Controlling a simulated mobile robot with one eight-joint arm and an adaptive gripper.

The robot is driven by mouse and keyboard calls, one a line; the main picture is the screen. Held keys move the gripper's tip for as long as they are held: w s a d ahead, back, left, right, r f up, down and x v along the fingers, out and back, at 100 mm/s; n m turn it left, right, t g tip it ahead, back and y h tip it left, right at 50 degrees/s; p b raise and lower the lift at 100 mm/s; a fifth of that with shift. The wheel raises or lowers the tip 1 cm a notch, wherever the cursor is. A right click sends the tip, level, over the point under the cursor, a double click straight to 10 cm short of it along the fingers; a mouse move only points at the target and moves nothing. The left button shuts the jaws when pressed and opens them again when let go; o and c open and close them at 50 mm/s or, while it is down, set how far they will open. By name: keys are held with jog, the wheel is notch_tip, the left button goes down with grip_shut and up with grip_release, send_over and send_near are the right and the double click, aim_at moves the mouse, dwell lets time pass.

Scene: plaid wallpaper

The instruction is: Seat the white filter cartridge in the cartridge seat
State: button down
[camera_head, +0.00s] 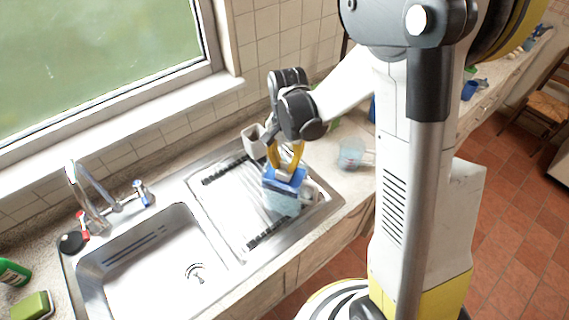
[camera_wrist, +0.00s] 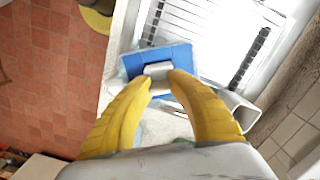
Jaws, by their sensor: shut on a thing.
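My gripper (camera_head: 284,168) has its yellow fingers shut on the white filter cartridge (camera_wrist: 158,71), over the drainboard. In the wrist view the cartridge is between the fingertips (camera_wrist: 163,82), within the outline of a blue square piece (camera_wrist: 181,54) that appears to be the cartridge seat. This blue piece (camera_head: 274,184) tops a clear, light-blue jug (camera_head: 281,202) with a handle, standing on the drainboard. The cartridge's lower part is hidden, so I cannot tell whether it is inside the seat or just above it.
A white square holder (camera_head: 253,142) stands behind the jug by the wall. A clear measuring cup (camera_head: 351,154) is on the counter to the right. The steel sink basin (camera_head: 165,265) is empty at the left, with a tap (camera_head: 88,205) behind it.

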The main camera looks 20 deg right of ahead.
jog(key=shift+f+b, duration=1.2)
jog(key=shift+f, duration=0.15)
jog(key=c, duration=1.2)
grip_release()
jog(key=shift+c, duration=0.2)
notch_tip(320, 180, up, 12)
jog(key=shift+w+d, duration=0.3)
notch_tip(320, 180, up, 6)
jog(key=p, duration=0.6)
jog(key=s+f+n+t+b, duration=0.7)
jog(key=s+f+b, duration=0.6)
jog(key=b, duration=1)
notch_tip(320, 180, down, 5)
jog(key=shift+s+a+r+n+t+h+b, duration=0.15)
jog(key=shift+a+n+t+h+b, duration=0.2)
jog(key=shift+n, duration=0.35)
